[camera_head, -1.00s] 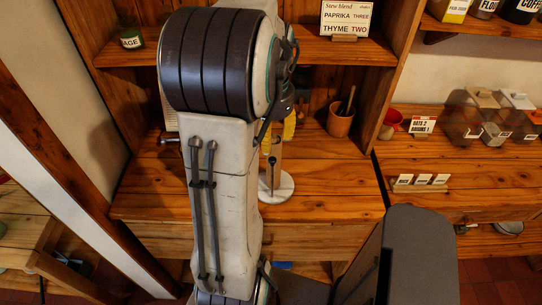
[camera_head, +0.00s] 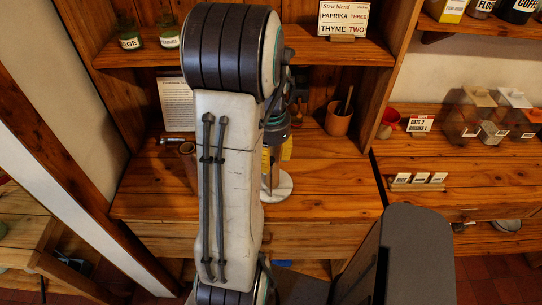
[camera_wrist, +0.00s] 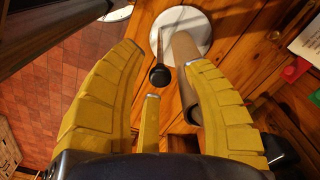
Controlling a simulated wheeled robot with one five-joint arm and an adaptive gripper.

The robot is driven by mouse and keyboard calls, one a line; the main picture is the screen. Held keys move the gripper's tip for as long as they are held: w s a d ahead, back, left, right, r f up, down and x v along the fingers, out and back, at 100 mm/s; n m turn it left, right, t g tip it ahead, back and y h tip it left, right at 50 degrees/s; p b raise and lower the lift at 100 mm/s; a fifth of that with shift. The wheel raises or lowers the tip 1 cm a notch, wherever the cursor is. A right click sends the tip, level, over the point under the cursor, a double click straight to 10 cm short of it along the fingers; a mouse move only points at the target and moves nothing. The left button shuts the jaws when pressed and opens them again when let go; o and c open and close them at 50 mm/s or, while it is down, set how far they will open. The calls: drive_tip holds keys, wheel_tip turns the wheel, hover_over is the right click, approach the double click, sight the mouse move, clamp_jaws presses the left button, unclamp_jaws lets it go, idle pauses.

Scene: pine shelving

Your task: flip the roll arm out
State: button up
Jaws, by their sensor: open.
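A stand with a round white base (camera_wrist: 198,22) is on the wooden counter, ahead of my gripper in the wrist view. A thin upright with a black knob (camera_wrist: 160,76) and a thicker tan cylinder (camera_wrist: 186,55) rise from it toward the camera. I cannot tell which one is the roll arm. My gripper (camera_wrist: 163,58) is open, its yellow fingers spread around the knob's and cylinder's near ends, with nothing visibly clamped. Contact is unclear. In the head view, my arm hides much of the gripper (camera_head: 287,148); the base (camera_head: 284,187) shows below it.
An orange cup (camera_head: 338,123) with a utensil stands right of the stand. A brown cylinder (camera_head: 188,163) and a printed card (camera_head: 176,103) are left of my arm. A shelf with jars (camera_head: 130,40) and a recipe sign (camera_head: 343,19) is above.

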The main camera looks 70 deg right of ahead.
clamp_jaws()
idle(0.4)
